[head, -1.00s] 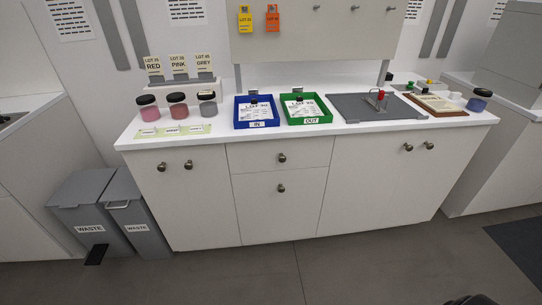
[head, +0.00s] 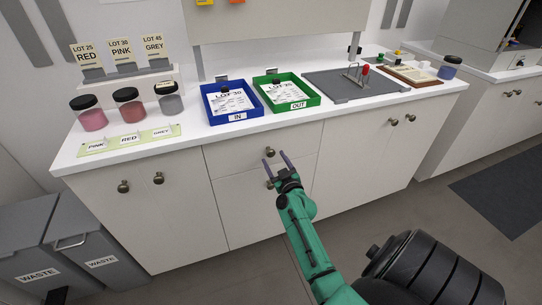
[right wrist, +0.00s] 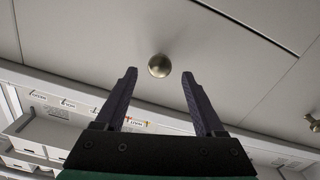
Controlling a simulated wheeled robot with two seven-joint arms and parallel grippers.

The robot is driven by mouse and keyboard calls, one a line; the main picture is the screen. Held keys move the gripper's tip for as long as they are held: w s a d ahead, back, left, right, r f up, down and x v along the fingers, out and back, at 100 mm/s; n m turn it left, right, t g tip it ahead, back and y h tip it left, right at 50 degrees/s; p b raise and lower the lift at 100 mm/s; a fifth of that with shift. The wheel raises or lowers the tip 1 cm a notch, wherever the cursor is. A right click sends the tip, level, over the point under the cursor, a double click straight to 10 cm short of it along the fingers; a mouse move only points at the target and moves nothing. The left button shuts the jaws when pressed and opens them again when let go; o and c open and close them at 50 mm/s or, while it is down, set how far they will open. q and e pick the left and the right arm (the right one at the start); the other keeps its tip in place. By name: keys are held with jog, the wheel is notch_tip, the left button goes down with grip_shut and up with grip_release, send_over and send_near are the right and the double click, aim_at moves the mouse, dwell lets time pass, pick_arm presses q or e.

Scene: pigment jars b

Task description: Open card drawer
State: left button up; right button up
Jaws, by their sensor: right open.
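Two drawer fronts sit one above the other in the middle of the white counter, the upper drawer (head: 240,160) and the lower drawer (head: 235,205). Both are shut, and no card label shows on either. The upper drawer's round knob (head: 270,152) is just beyond my right gripper (head: 275,160). My right gripper is open and empty, its fingers pointing at the drawer fronts. In the right wrist view a round metal knob (right wrist: 159,65) lies ahead of and between the fingertips, apart from them. The lower knob (head: 269,184) is partly behind the gripper. My left gripper is not in view.
On the counter stand pigment jars (head: 130,105), a blue IN tray (head: 210,117), a green OUT tray (head: 308,100) and a grey mat (head: 330,82). Grey waste bins (head: 85,245) stand at lower left. Cabinet doors flank the drawers.

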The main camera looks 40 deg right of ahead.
aim_at(272, 154)
jog(key=shift+x, duration=1.5)
grip_shut()
